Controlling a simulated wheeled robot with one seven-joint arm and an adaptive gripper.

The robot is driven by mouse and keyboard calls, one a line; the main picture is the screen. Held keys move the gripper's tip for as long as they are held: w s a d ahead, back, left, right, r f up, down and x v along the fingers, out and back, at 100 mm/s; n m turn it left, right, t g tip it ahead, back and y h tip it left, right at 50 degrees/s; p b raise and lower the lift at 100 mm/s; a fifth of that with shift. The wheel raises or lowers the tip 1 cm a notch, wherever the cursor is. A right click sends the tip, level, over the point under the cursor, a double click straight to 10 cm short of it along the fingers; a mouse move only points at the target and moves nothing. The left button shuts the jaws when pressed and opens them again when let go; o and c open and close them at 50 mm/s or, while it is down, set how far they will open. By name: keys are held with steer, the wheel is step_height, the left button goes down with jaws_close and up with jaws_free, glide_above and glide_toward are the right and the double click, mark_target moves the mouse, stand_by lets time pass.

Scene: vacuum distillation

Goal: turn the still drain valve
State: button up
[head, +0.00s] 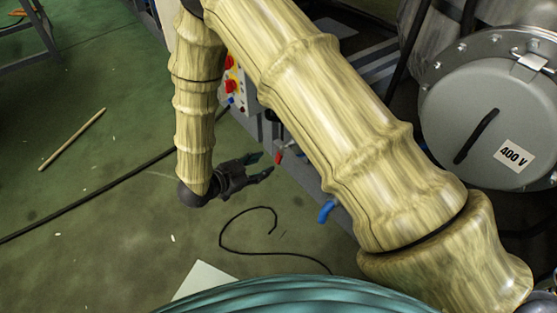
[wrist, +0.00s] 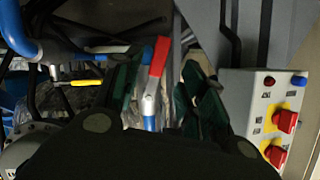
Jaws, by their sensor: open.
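My gripper (head: 262,165) is open and empty in the head view, pointing right, low beside the equipment frame. A red lever handle (head: 278,157) is just beyond its fingertips. In the wrist view my gripper (wrist: 165,92) has dark green fingers spread apart. The red lever (wrist: 158,57), with a blue and silver lower part, appears between them, nearer the left finger. Contact cannot be told. A yellow handle (wrist: 85,83) and a blue handle (wrist: 108,48) are to its left. No label shows which one is the still drain valve.
A control box (wrist: 265,110) with red knobs is close on the right in the wrist view. In the head view a blue handle (head: 327,210) hangs below my arm, and a grey round cover (head: 490,120) is at right. A black cable (head: 235,248) lies on the open green floor.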

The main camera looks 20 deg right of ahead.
mark_target(277, 159)
steer(key=b+x, duration=0.3)
steer(key=x, duration=0.6)
steer(key=shift+c, duration=0.2)
jaws_close()
